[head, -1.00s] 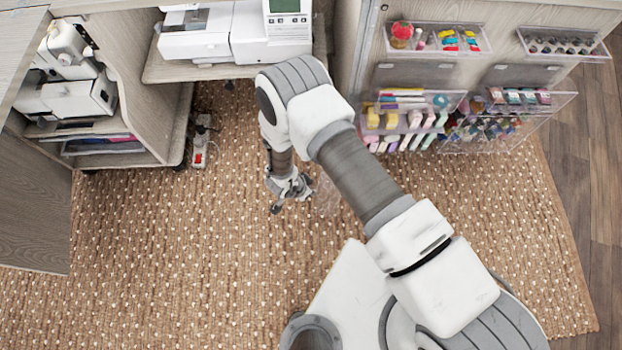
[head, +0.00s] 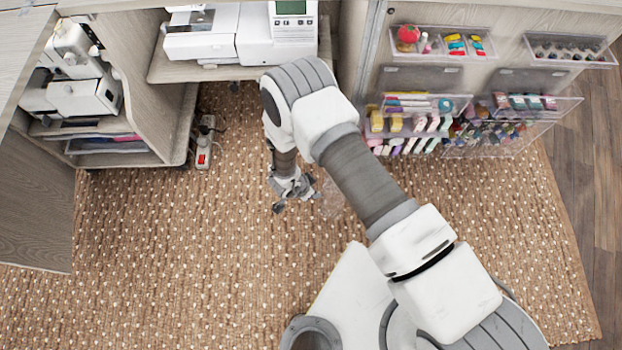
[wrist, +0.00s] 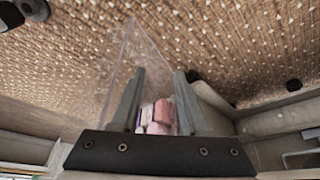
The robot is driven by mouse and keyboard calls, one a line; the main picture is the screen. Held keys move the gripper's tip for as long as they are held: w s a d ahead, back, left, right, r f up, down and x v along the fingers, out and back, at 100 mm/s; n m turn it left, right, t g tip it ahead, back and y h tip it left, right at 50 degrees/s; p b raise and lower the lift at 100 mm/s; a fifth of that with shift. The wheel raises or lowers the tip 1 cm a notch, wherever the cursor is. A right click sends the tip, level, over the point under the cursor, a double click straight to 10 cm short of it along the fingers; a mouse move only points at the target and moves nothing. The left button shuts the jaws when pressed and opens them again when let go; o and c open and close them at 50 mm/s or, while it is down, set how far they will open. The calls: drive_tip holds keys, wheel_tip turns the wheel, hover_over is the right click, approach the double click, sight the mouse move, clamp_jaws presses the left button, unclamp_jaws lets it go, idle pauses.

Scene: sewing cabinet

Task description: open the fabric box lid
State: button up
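My gripper (head: 292,200) hangs low over the woven rug, below the sewing machine shelf. In the wrist view my gripper (wrist: 160,95) has its two fingers apart, with a gap between them. A clear, see-through panel (wrist: 128,62) shows by the fingers; I cannot tell whether they touch it. Pink and purple pieces (wrist: 158,116), perhaps folded fabric, show between the fingers. In the head view a faint clear shape (head: 332,198) is just right of my gripper, partly behind my arm. I cannot tell which part is the fabric box lid.
Clear bins (head: 425,118) with colourful sewing goods hang on the cabinet door at right. A sewing machine (head: 240,38) stands on a shelf above. A left cabinet (head: 150,110) holds more machines. A power strip (head: 204,145) lies by it. The rug (head: 180,240) is mostly clear.

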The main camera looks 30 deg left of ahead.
drive_tip(key=shift+w+r, duration=0.1)
drive_tip(key=p+v, duration=0.7)
drive_tip(key=v, duration=1)
